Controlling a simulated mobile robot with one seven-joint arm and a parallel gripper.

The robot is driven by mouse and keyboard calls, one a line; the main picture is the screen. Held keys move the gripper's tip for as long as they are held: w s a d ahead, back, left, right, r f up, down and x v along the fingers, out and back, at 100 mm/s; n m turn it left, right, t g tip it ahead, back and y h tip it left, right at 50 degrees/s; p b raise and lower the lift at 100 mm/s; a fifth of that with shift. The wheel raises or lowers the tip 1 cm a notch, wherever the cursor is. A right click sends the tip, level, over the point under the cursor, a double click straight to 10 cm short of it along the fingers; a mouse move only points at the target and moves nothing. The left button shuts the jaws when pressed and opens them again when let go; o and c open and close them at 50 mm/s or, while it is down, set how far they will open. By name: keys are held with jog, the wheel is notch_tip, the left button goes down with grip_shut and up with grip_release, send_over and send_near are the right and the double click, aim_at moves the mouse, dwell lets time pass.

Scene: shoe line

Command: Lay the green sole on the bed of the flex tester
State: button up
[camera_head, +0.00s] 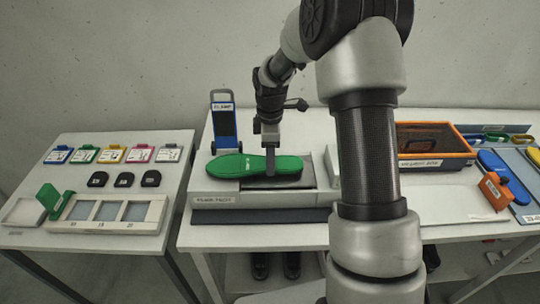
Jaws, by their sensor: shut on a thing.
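The green sole (231,167) is at the flex tester (243,199), over its bed and lying roughly level. A grey bare part of the bed shows to the right of the sole.
An orange bin (433,158) is to the right, past my arm. Blue and other coloured soles (493,163) lie at far right. The left table holds coloured cards, black pieces and a grey tray (91,225).

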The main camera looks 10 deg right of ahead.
jog(key=shift+f, duration=0.5)
jog(key=o, duration=1.3)
notch_tip(320, 180, up, 18)
jog(key=shift+f, duration=0.25)
jog(key=shift+r, duration=0.1)
jog(key=s+r+m+t, duration=0.3)
jog(key=s+r+m, duration=0.55)
jog(key=s, duration=0.55)
jog(key=s+m+t, duration=0.1)
jog(key=s+m, duration=0.1)
jog(key=s, duration=0.2)
jog(key=s+m, duration=0.3)
jog(key=s, duration=0.1)
jog(key=s+m+t, duration=0.1)
jog(key=s+m, duration=0.1)
jog(key=s, duration=0.3)
jog(key=shift+f+t+p, duration=0.3)
jog(key=shift+f+p, duration=0.05)
jog(key=shift+p, duration=0.05)
